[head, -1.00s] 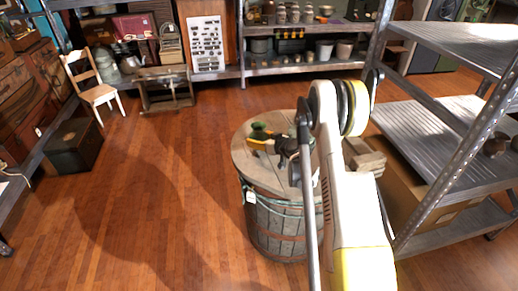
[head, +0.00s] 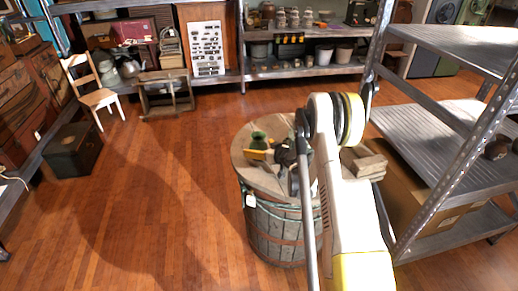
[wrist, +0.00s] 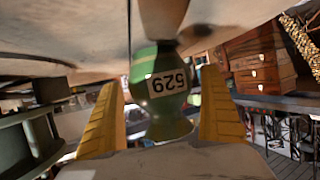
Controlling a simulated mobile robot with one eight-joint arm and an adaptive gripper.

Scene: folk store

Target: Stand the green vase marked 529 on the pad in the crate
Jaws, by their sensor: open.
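The green vase (head: 258,142) stands on the round barrel top (head: 243,163) in the head view. In the wrist view the vase (wrist: 147,108) appears inverted, with its white 529 label upside down. My gripper (wrist: 160,80) is open, with one yellow finger on each side of the vase. Gaps show between vase and fingers. In the head view my gripper (head: 264,154) is low over the barrel top, beside the vase. A light wooden slatted piece (head: 369,167), possibly the crate, sits right of my arm, which partly hides it. I cannot see the pad.
A metal shelf rack (head: 440,120) stands close on the right, with a cardboard box (head: 405,195) low in it. A white chair (head: 97,95) and a dark chest (head: 74,148) are at the left. The wooden floor left of the barrel is clear.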

